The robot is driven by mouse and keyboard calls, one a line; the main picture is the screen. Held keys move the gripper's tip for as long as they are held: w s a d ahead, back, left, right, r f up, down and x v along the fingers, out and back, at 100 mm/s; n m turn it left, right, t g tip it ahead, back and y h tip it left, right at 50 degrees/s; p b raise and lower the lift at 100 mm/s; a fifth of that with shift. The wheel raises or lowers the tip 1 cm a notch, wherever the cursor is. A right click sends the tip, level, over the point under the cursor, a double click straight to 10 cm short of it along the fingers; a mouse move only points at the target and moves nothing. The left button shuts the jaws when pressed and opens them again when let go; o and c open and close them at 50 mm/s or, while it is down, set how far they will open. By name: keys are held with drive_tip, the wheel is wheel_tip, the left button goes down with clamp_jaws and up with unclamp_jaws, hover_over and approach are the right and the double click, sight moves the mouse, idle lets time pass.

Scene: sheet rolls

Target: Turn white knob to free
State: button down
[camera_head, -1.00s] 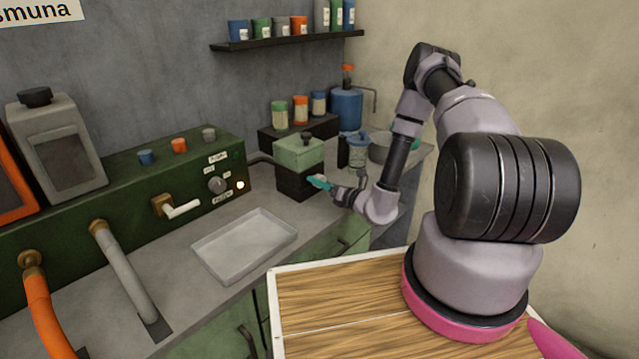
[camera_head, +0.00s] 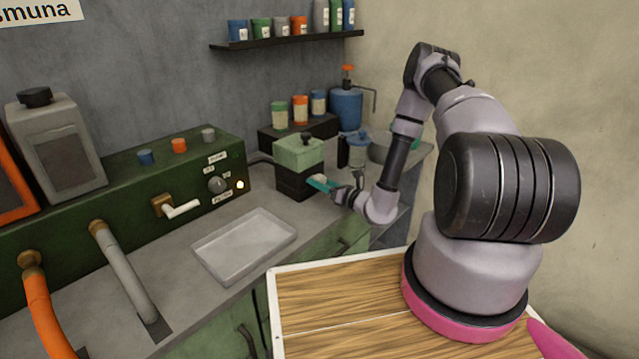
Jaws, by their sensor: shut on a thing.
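The green-and-black box (camera_head: 299,157) stands on the counter below the wall shelf. A small whitish knob (camera_head: 318,179) shows at its lower right side. My gripper (camera_head: 322,184) has teal fingers and reaches in from the right at this knob. The fingers are shut on the white knob and partly cover it. Its exact angle and any marking for free are too small to read.
A green panel on the left carries a grey dial (camera_head: 217,185) and a white-handled tap (camera_head: 180,209). An empty grey tray (camera_head: 243,245) lies on the counter. A clear jar (camera_head: 358,150) and a grey pot (camera_head: 383,147) stand close behind my wrist.

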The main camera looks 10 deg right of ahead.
drive_tip(key=shift+c, duration=1.2)
unclamp_jaws()
drive_tip(key=shift+d, duration=0.1)
drive_tip(key=v, duration=1)
drive_tip(key=shift+s+d, duration=0.2)
drive_tip(key=shift+s, duration=0.15)
